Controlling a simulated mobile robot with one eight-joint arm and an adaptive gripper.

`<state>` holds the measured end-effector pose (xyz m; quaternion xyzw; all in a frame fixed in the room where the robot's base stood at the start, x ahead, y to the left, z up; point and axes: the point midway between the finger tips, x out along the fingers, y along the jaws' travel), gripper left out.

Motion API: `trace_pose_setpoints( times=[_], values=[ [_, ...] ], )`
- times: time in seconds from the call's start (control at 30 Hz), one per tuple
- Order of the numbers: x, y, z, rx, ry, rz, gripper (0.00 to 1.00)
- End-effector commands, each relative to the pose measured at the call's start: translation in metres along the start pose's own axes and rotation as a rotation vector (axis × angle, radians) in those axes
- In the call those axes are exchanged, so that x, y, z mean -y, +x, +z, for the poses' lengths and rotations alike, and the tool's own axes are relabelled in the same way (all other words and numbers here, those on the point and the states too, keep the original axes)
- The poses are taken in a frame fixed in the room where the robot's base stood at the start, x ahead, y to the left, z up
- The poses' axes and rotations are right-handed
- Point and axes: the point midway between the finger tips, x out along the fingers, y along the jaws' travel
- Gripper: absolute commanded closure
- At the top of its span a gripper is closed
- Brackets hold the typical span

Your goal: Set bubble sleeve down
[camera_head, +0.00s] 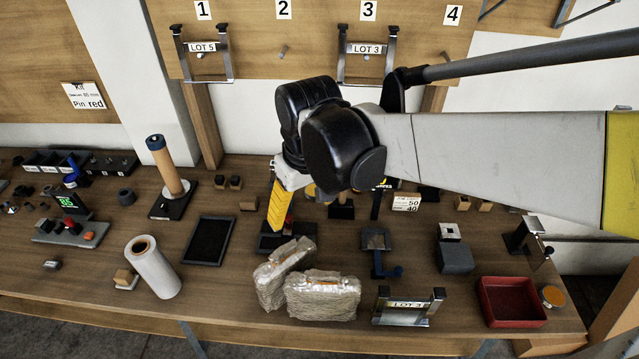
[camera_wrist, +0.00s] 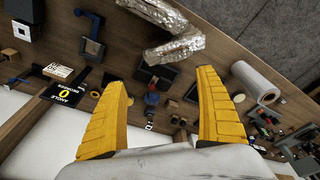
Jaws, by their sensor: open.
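Two bundles in clear, crinkled bubble wrap stand side by side near the table's front edge. The left bubble sleeve (camera_head: 284,273) sits at an angle beside the right bubble sleeve (camera_head: 323,296), and they seem to touch. The wrapped pair also shows at the top of the wrist view, one bundle (camera_wrist: 176,48) nearer my fingers. My gripper (camera_wrist: 162,85) has its two yellow fingers wide apart with nothing between them. In the head view my gripper (camera_head: 280,208) points down behind the bundles, clear of them. Its far finger is mostly hidden there.
A white roll (camera_head: 153,267) and a black tray (camera_head: 210,240) stand to the left. Some front-left table is clear.

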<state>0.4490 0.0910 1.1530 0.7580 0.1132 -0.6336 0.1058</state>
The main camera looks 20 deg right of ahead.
Motion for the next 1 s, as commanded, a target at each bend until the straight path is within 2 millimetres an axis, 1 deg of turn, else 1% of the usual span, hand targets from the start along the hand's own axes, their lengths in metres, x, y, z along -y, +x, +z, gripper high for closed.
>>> trace_pose_setpoints(
  times=[0.03,0.1,0.2,0.3,0.4,0.57,1.0],
  values=[
    [-0.011,-0.011,0.017,-0.049,0.041,0.011,0.17],
    [-0.023,-0.024,0.035,-0.128,0.095,0.027,0.17],
    [-0.038,-0.035,0.06,-0.233,0.166,0.052,0.17],
    [-0.049,-0.04,0.081,-0.321,0.225,0.074,0.17],
    [-0.056,-0.042,0.095,-0.386,0.265,0.092,0.17],
    [-0.06,-0.042,0.104,-0.434,0.295,0.105,0.17],
    [-0.06,-0.042,0.104,-0.438,0.296,0.106,0.17]
  ],
)
